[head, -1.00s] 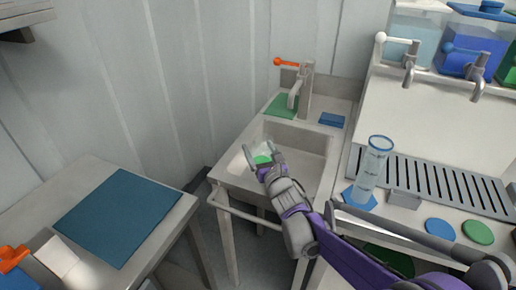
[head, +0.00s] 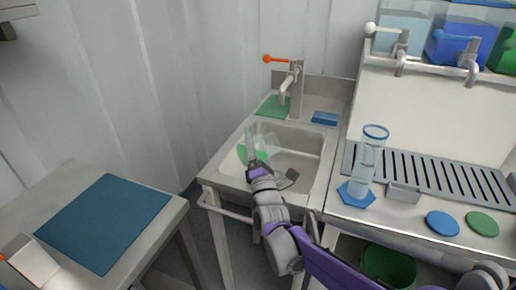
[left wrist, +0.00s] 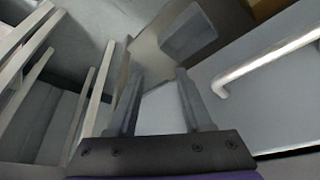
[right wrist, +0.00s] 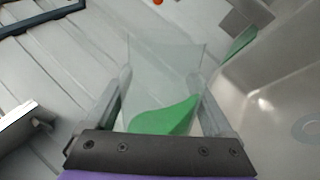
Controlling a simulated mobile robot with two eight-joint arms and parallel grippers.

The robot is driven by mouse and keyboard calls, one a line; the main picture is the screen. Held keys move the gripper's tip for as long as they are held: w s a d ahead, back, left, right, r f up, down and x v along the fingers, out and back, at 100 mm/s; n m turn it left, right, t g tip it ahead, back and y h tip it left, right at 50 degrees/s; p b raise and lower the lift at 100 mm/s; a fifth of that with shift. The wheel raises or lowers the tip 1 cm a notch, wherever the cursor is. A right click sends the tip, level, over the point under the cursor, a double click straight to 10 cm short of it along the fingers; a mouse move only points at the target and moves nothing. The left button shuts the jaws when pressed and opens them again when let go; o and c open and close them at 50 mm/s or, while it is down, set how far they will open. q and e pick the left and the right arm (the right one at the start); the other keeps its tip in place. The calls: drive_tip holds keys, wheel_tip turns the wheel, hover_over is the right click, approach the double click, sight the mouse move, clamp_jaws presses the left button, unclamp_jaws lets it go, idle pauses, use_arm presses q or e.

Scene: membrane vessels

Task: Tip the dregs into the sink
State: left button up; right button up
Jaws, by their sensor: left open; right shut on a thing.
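My right gripper (head: 270,160) is over the sink (head: 308,142) and shut on a clear vessel (head: 267,141). In the right wrist view the vessel (right wrist: 165,75) stands between the two fingers (right wrist: 160,110). Green liquid (right wrist: 165,117) lies low in it with a slanting surface. The green also shows in the head view (head: 250,155), at the left side of the basin. The vessel looks tilted; I see no liquid falling. My left gripper (left wrist: 158,100) is open and empty in its wrist view and is out of the head view.
A tap with an orange lever (head: 290,80) stands behind the basin. A side table with a blue mat (head: 105,220) is at the left.

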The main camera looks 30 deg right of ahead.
drive_tip(key=a+f, duration=0.1)
drive_tip(key=w+a+f+g+y, duration=0.1)
drive_tip(key=f, duration=0.1)
drive_tip(key=w+a+f+y, duration=0.1)
drive_tip(key=shift+f+g, duration=0.3)
drive_tip(key=m, duration=0.2)
drive_tip(key=r+m+h+p, duration=0.1)
drive_tip(key=shift+d+r+m, duration=0.2)
drive_tip(key=shift+m, duration=0.2)
drive_tip(key=m, duration=0.1)
drive_tip(key=w+r+m+p, duration=0.1)
drive_tip(key=m, duration=0.1)
drive_tip(key=shift+a+h, duration=0.2)
drive_tip(key=shift+h, duration=0.2)
drive_tip(key=shift+r+m, duration=0.2)
drive_tip(key=shift+m, duration=0.3)
drive_tip(key=shift+w+d+r+m+g+h+p, duration=0.1)
drive_tip(key=shift+d+r+m+g+h+p, duration=0.1)
drive_tip(key=shift+m+p, duration=0.25)
drive_tip(key=shift+d+r+m+g+h+p, duration=0.15)
drive_tip(key=shift+r+m+g+h+p, duration=0.05)
drive_tip(key=shift+m, duration=0.45)
drive_tip(key=shift+s+d+r+m+g+h+p, duration=0.25)
drive_tip(key=shift+d+m, duration=0.2)
drive_tip(key=shift+m, duration=0.4)
drive_tip(key=shift+s+d+r+m+g+h+p, duration=0.1)
drive_tip(key=shift+s+d+r+m+h+p, duration=0.2)
drive_tip(key=shift+m, duration=0.55)
drive_tip(key=shift+w+d, duration=0.15)
